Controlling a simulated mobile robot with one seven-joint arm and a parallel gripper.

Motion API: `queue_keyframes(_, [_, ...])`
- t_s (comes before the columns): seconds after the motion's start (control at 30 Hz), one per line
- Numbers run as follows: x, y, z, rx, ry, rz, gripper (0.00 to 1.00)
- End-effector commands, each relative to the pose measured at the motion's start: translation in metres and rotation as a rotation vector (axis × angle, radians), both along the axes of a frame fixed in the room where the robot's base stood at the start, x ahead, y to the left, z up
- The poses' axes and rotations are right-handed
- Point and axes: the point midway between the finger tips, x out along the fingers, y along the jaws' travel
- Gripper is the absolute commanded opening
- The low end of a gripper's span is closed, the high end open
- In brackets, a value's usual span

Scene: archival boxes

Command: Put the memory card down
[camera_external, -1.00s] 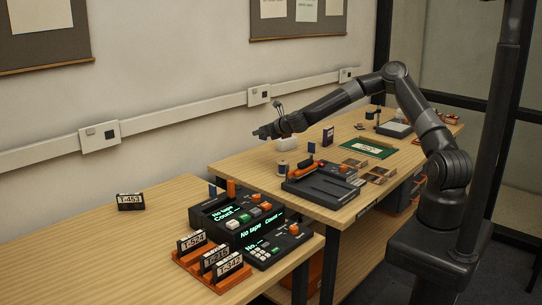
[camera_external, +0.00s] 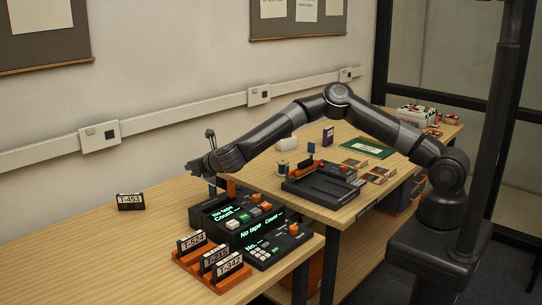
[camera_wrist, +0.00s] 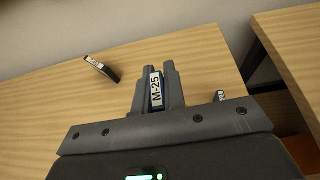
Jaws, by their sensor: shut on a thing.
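The memory card (camera_wrist: 156,90), blue with a white label reading M-25, is held between the two fingers of my gripper (camera_wrist: 157,84) in the wrist view. My gripper (camera_external: 191,168) is shut on it, above the near table, behind and left of the tape machine. I cannot make out the held card in the external view. The near table (camera_external: 90,240) has a bare wooden top below the gripper.
A black cassette marked T-453 (camera_external: 131,202) stands on the near table. Black tape machines (camera_external: 236,217) and an orange rack (camera_external: 213,268) of labelled cassettes are at its right. A small dark card (camera_external: 212,187) stands behind the machines. A gap separates the tables (camera_wrist: 255,62).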

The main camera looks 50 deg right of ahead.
Motion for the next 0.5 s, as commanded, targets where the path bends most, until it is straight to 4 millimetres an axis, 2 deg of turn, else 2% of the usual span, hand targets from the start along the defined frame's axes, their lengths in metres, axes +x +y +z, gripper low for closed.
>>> queue_keyframes(0.03, [-0.015, 0.023, -0.002, 0.001, 0.001, 0.004, 0.00])
queue_keyframes(0.2, [-0.063, 0.082, -0.004, 0.000, 0.000, -0.004, 0.00])
queue_keyframes(0.4, [-0.129, 0.144, -0.008, 0.000, 0.001, -0.013, 0.00])
queue_keyframes(0.5, [-0.161, 0.168, -0.010, -0.001, 0.000, -0.017, 0.00])
